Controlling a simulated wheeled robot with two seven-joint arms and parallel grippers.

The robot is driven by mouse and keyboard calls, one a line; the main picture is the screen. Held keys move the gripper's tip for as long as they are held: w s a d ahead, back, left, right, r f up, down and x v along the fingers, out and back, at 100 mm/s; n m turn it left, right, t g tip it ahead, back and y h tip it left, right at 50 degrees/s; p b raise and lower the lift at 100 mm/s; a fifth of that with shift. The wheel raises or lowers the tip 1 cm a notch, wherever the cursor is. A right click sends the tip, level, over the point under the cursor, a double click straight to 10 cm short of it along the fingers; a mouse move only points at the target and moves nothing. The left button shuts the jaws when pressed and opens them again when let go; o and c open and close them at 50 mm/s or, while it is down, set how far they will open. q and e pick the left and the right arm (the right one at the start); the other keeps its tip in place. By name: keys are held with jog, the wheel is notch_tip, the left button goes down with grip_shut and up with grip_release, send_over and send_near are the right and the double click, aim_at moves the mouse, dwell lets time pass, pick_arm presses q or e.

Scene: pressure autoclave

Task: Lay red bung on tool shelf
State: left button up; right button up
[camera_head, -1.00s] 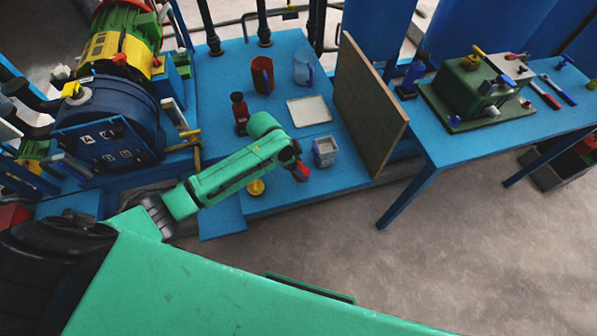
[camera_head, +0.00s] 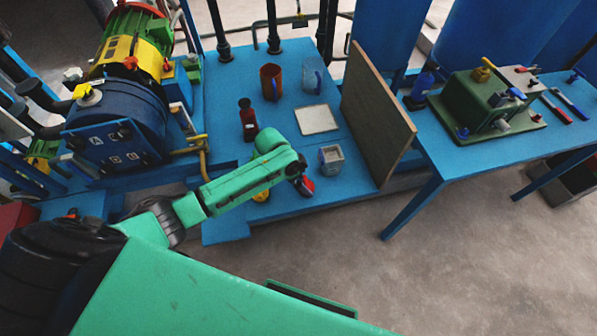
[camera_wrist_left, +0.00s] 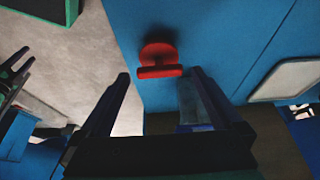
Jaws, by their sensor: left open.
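The red bung (camera_wrist_left: 158,58) lies on the blue bench in the left wrist view, a round head with a bar across it. In the head view the bung (camera_head: 307,186) shows only in part, beside my gripper tip. My left gripper (camera_wrist_left: 160,78) is open and empty; the bung is just beyond its fingertips, roughly centred between them. In the head view my left gripper (camera_head: 302,184) is over the front of the bench, partly hiding the bung. I cannot tell which surface is the tool shelf. My right gripper is not in view.
A grey open box (camera_head: 331,159) stands close right of the gripper. An upright brown board (camera_head: 375,120) bounds the bench. A side table (camera_head: 445,158) holds a green machine.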

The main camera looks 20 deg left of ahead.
pick_arm(q)
jog(key=p+v, duration=0.1)
jog(key=v, duration=1)
jog(key=shift+r, duration=0.2)
